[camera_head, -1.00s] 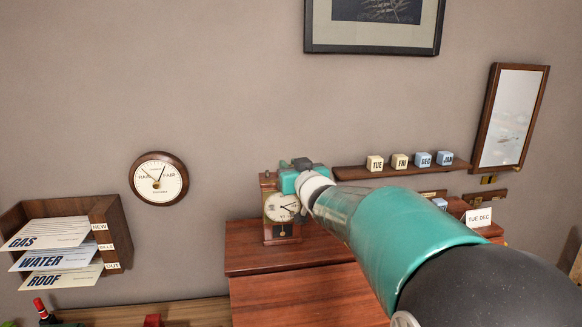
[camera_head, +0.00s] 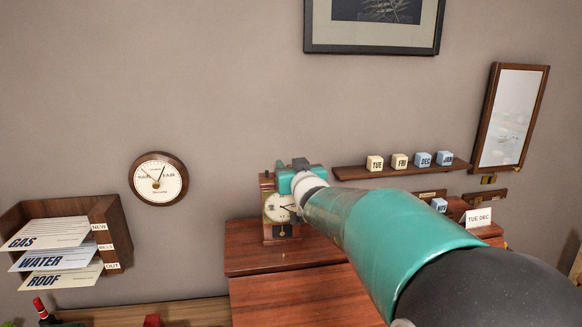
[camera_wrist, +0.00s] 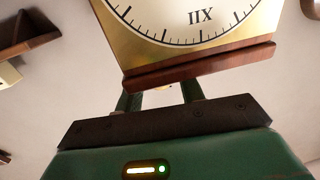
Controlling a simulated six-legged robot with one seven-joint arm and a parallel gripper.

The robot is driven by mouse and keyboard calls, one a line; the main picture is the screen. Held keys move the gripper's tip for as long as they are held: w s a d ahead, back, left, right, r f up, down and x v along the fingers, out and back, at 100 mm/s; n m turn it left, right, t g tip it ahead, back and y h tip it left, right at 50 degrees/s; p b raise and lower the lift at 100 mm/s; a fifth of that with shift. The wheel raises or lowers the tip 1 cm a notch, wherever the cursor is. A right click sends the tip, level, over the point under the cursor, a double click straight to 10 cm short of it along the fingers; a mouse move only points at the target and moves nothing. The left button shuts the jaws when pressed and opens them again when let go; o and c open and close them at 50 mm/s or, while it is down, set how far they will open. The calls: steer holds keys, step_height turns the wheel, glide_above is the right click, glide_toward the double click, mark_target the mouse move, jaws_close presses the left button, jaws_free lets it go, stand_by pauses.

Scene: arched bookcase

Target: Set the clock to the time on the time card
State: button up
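The wooden mantel clock (camera_head: 270,234) stands on the brown cabinet top against the wall. Its round pale dial is partly covered by my arm in the head view, so the time cannot be read fully. In the wrist view the clock (camera_wrist: 200,62) appears upside down, with XII and the minute marks near its wooden top edge; no hands show there. My gripper (camera_head: 290,182) is at the clock's top. In the wrist view its two green fingers (camera_wrist: 162,98) stand apart with nothing visible between them; their tips are hidden behind the clock's top. I see no card showing a time.
A card reading TUE DEC (camera_head: 479,218) stands at right. Day and month blocks (camera_head: 400,161) sit on a wall shelf (camera_head: 350,173), with a NOV block (camera_head: 439,205) below. A barometer (camera_head: 159,179) and letter rack (camera_head: 108,215) are left. A mirror (camera_head: 508,118) hangs right.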

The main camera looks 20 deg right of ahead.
steer(key=s+a, duration=0.1)
steer(key=s, duration=1.2)
steer(key=shift+s+a, duration=0.25)
steer(key=shift+s, duration=0.1)
